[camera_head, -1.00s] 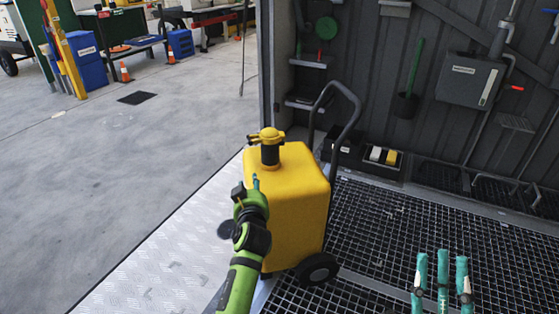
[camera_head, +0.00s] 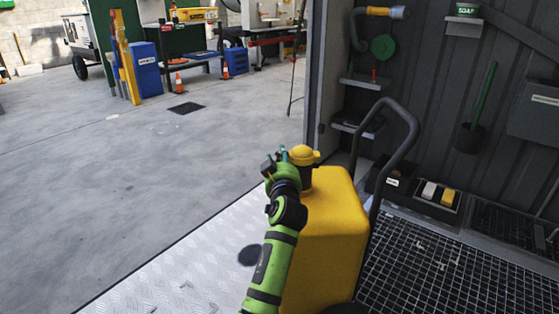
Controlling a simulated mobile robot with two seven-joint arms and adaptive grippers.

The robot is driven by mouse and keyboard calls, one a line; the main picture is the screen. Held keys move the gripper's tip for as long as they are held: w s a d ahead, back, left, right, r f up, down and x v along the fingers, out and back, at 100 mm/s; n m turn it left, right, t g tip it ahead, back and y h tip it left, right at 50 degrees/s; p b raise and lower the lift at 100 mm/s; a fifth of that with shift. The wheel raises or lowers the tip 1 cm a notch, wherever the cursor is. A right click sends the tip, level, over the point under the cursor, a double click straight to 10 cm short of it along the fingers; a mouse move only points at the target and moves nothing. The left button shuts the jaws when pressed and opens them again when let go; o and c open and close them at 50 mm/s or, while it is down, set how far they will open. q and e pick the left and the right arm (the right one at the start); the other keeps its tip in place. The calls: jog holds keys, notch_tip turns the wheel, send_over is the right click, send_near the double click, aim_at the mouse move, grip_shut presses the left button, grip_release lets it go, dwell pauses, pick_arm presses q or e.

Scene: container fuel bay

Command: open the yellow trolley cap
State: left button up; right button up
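The yellow trolley (camera_head: 330,235) stands on the floor edge at lower centre, with a dark curved handle (camera_head: 398,135) on its right. Its yellow cap (camera_head: 304,155) sits on a dark neck (camera_head: 308,176) at the top left of the tank. My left gripper (camera_head: 276,158) is just left of the cap, at about its height in the picture. Its fingers look spread with nothing between them. Whether it touches the cap I cannot tell. My green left forearm hides part of the trolley's left side. My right gripper is out of view.
A dark metal wall with shelves (camera_head: 362,82) and a green-handled brush (camera_head: 483,95) stands behind the trolley at right. Grating (camera_head: 425,260) covers the floor at right, and a pale tread plate (camera_head: 190,255) lies at left.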

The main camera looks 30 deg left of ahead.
pick_arm(q)
jog(key=shift+w+a, duration=0.4)
jog(key=shift+w, duration=0.1)
grip_shut()
